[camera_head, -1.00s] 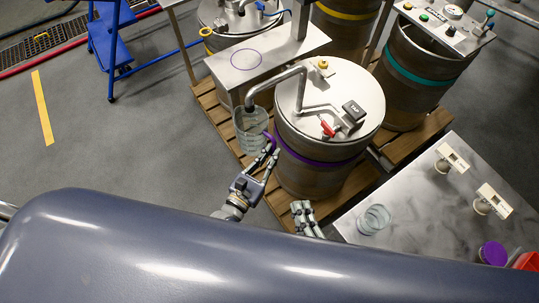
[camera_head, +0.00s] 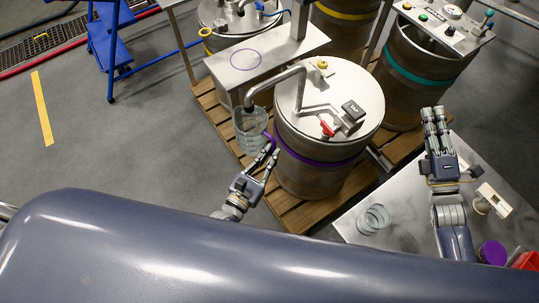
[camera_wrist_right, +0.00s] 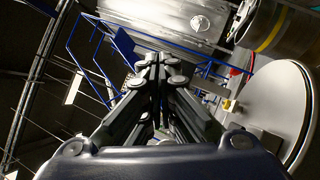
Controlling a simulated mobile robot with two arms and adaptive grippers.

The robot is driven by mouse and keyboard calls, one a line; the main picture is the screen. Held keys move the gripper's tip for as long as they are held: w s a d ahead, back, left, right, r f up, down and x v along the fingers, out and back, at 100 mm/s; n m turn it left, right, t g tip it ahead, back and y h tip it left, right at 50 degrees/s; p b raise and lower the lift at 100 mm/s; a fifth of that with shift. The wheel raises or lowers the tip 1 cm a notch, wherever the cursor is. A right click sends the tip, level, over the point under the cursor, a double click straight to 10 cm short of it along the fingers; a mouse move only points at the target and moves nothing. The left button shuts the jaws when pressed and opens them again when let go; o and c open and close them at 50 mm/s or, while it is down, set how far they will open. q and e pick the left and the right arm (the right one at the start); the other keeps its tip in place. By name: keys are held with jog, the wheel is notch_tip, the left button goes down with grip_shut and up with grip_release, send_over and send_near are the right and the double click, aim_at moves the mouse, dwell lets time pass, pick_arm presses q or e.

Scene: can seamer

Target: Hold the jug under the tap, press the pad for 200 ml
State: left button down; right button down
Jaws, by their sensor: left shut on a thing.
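The clear jug (camera_head: 248,135) with a purple handle (camera_head: 270,141) is upright below the mouth of the steel tap pipe (camera_head: 262,88). My left gripper (camera_head: 269,157) is shut on the jug's handle. Its fingertips partly hide the handle. Whether the jug holds liquid I cannot tell. The black pad (camera_head: 352,110), marked TAP, is on the lid of the purple-banded drum (camera_head: 320,140), near a red lever (camera_head: 327,128). My right gripper (camera_head: 434,113) is raised over the metal table, right of the drum and apart from the pad. Its fingers are together and empty in the right wrist view (camera_wrist_right: 157,62).
The metal table (camera_head: 350,222) bears a glass vessel (camera_head: 374,219), a white device (camera_head: 495,200) and a purple lid (camera_head: 492,253). Another drum (camera_head: 415,80) with a teal band stands behind. The drums stand on wooden pallets.

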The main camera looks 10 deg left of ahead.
jog(key=w+a+f+m+g+h, duration=0.1)
jog(key=w+f+m+g+h, duration=0.45)
jog(key=w+m, duration=0.75)
jog(key=a+m+g+y, duration=0.1)
jog(key=a+g, duration=0.2)
jog(key=a, duration=0.1)
jog(key=s+a+m+g+y, duration=0.1)
jog(key=a+g+y, duration=0.1)
jog(key=a+g, duration=0.2)
jog(key=s+a+g+y, duration=0.1)
jog(key=a+g, duration=0.2)
jog(key=a, duration=0.3)
jog(key=shift+s+r+m+g+y, duration=0.1)
jog(key=shift+r+m+g+y, duration=0.15)
jog(key=shift+m+y, duration=0.15)
jog(key=shift+s+a, duration=0.1)
jog(key=shift+a, duration=0.05)
jog(key=shift+s+f, duration=0.1)
jog(key=shift+f, duration=3.1)
jog(key=shift+r, duration=0.1)
